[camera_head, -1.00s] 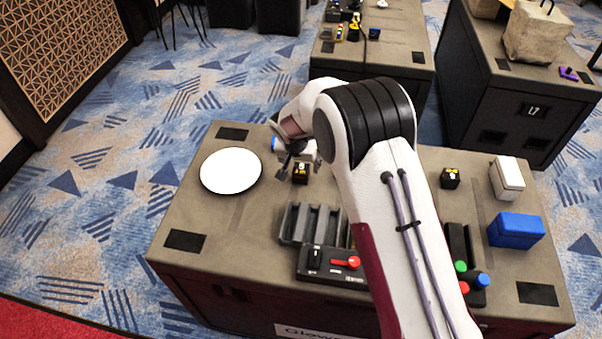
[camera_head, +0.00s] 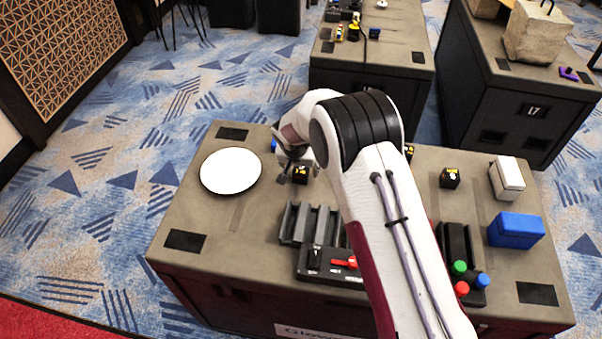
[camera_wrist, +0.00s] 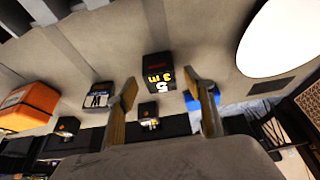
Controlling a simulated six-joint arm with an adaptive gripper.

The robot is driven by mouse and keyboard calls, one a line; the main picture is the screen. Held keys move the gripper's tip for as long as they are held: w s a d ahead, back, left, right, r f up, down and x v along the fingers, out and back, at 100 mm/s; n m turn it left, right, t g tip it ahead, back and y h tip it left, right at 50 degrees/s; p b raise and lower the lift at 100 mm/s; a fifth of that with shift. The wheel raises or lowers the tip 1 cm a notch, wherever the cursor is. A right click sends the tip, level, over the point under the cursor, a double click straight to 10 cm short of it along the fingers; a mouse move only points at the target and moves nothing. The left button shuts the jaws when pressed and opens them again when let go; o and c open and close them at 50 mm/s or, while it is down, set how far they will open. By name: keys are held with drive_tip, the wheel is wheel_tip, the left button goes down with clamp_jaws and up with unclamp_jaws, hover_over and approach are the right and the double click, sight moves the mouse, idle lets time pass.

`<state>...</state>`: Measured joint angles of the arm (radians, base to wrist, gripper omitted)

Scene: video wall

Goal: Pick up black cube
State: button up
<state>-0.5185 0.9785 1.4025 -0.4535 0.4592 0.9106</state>
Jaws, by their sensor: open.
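A black cube with yellow markings (camera_head: 301,176) stands on the grey-brown table, right of the white disc. In the wrist view the cube (camera_wrist: 158,68) shows upside down, with yellow and white print on its face, at upper middle. My gripper (camera_head: 299,172) is at the cube in the head view, its fingers partly hidden by their small size. In the wrist view my gripper (camera_wrist: 160,82) is open, one finger on each side of the cube's picture position. I cannot tell whether either finger touches the cube.
The white disc (camera_head: 231,170) lies to the left. A grey slotted holder (camera_head: 311,223) and a black switch box (camera_head: 331,265) stand in front. Another black cube (camera_head: 450,178), a white box (camera_head: 507,177) and a blue box (camera_head: 516,230) stand right. An orange box (camera_wrist: 30,106) shows in the wrist view.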

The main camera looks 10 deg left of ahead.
drive_tip(key=shift+x, duration=1.35)
drive_tip(key=shift+c, duration=0.4)
drive_tip(key=c, duration=1.2)
